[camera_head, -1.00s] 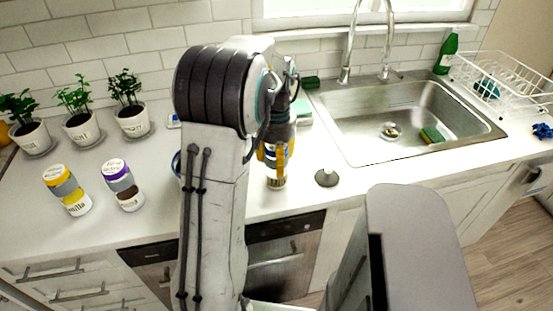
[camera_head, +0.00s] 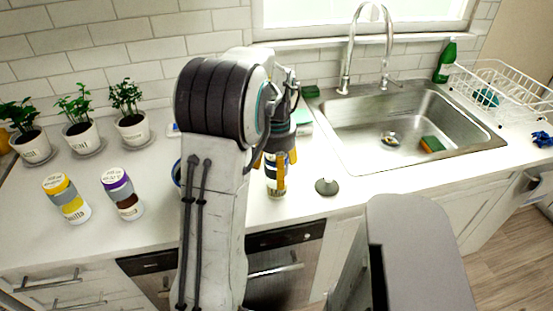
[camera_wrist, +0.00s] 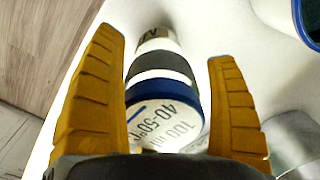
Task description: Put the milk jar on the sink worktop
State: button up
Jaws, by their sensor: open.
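The jar between my fingers has a white lid with printed text, a blue rim and a dark grey band; it shows in the wrist view (camera_wrist: 163,92). In the head view this jar (camera_head: 273,190) stands on the worktop, left of the sink, mostly hidden by my gripper. Its name label is only partly readable. My gripper (camera_head: 276,172) is open above and around it; in the wrist view its two yellow fingers (camera_wrist: 168,60) stand on either side with gaps. The sink worktop (camera_head: 345,188) is white and runs around the steel sink (camera_head: 375,160).
A yellow-banded jar (camera_head: 68,199) and a purple-banded jar (camera_head: 122,194) stand at left, before several potted plants (camera_head: 80,135). A dish rack (camera_head: 503,95) and green bottle (camera_head: 445,62) are beyond the sink.

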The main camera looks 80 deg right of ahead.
notch_tip(320, 180, up, 12)
jog(key=shift+r+p, duration=0.1)
jog(key=shift+p, duration=0.55)
jog(key=shift+w, duration=0.25)
jog(key=w+a+r+n+t+h, duration=0.1)
jog(key=w+a+n, duration=0.4)
jog(key=w+a, duration=0.45)
jog(key=w+a+n, duration=0.4)
jog(key=w+a, duration=0.2)
jog(key=w, duration=0.6)
jog(key=a+f+n+t, duration=0.1)
jog(key=a+n, duration=0.4)
jog(key=a, duration=0.7)
jog(key=a+f+n+t+y, duration=0.1)
jog(key=a+f+n, duration=0.3)
jog(key=a, duration=0.8)
jog(key=shift+s+a+f+n+t, duration=0.2)
jog(key=shift+s+a+n+t, duration=0.2)
jog(key=shift+n, duration=0.8)
